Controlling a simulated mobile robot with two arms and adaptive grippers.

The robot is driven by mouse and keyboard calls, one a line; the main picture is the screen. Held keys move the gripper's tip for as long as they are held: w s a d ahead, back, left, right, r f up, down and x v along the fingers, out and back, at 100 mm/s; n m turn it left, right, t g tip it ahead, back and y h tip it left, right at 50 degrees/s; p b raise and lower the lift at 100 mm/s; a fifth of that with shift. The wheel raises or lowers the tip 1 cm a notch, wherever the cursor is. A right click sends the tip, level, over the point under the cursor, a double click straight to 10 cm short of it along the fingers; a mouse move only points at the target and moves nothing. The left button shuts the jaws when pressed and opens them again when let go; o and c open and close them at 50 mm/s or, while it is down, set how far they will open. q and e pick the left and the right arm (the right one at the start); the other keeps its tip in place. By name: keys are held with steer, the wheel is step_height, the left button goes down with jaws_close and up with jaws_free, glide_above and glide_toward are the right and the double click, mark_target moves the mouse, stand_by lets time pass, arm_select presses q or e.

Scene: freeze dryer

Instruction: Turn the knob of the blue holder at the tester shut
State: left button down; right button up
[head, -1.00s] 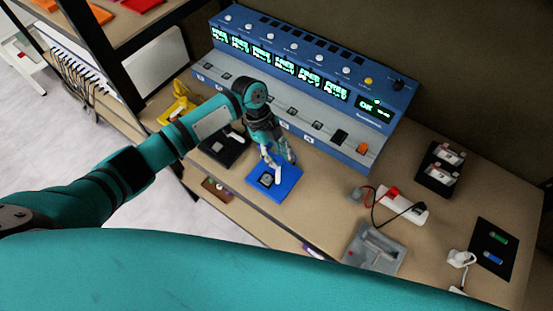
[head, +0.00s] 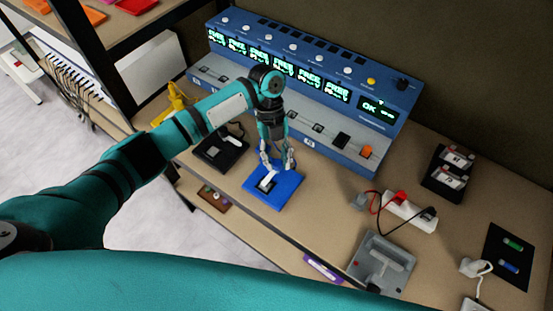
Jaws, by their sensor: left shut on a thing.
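The blue holder (head: 289,196) lies flat on the bench in front of the blue tester (head: 330,130). Its white knob (head: 267,183) shows as a pale bar slanting over the dark socket in the middle of the holder. My left gripper (head: 277,168) points down over the back part of the holder, and its fingers are shut on the knob. The fingertips hide the upper end of the knob, so the grip itself is hard to see. My right gripper is not in view.
A black holder (head: 212,157) with a pale lever lies left of the blue one. A yellow holder (head: 176,97) stands farther left. A grey device (head: 388,280), a power strip (head: 404,208) with cables and a black rack (head: 438,185) lie to the right.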

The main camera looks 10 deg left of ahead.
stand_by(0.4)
arm_select(q)
steer(key=c, duration=1.1)
jaws_free()
steer(key=shift+o, duration=0.3)
steer(key=v, duration=1.2)
